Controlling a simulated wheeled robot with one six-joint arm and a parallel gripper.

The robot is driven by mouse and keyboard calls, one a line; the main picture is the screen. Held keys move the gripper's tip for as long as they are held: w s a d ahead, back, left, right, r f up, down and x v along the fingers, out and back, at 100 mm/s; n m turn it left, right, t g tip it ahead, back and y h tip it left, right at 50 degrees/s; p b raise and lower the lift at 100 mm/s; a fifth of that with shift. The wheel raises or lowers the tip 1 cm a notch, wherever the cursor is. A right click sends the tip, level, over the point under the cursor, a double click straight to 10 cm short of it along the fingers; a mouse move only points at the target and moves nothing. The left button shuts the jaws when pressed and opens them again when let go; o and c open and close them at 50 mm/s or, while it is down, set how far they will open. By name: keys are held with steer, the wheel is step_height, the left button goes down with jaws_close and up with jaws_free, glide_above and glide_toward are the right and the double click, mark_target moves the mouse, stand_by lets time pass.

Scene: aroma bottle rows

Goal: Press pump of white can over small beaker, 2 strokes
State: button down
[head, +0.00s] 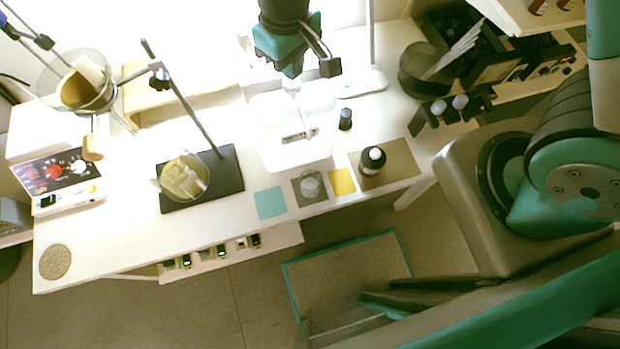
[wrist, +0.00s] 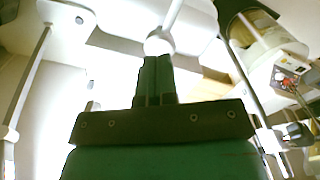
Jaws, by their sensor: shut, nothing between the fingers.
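The white can (head: 285,152) stands on the bench with a label on its front. Its pump head (head: 291,85) is on top, with a thin spout running down toward the front. My gripper (head: 291,75) is shut and empty, pointing down right over the pump head. In the wrist view my closed fingertips (wrist: 156,62) meet the round white pump head (wrist: 159,43); I cannot tell whether they touch or press it. The small beaker (head: 311,186) stands on a grey-brown square in front of the can. It does not show clearly in the wrist view.
A dark bottle (head: 371,163) with a white cap stands on a tan mat to the right. A small black bottle (head: 345,119) is near the can. A stand with a glass vessel (head: 183,178) is on the left. Teal (head: 270,202) and yellow (head: 342,182) squares are empty.

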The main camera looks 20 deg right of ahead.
steer(key=shift+f+b, duration=1.15)
steer(key=shift+f, duration=0.6)
steer(key=shift+r, duration=0.1)
steer(key=shift+r+p, duration=1.65)
steer(key=shift+r, duration=0.15)
step_height(320, 180, up, 6)
steer(key=p, duration=0.5)
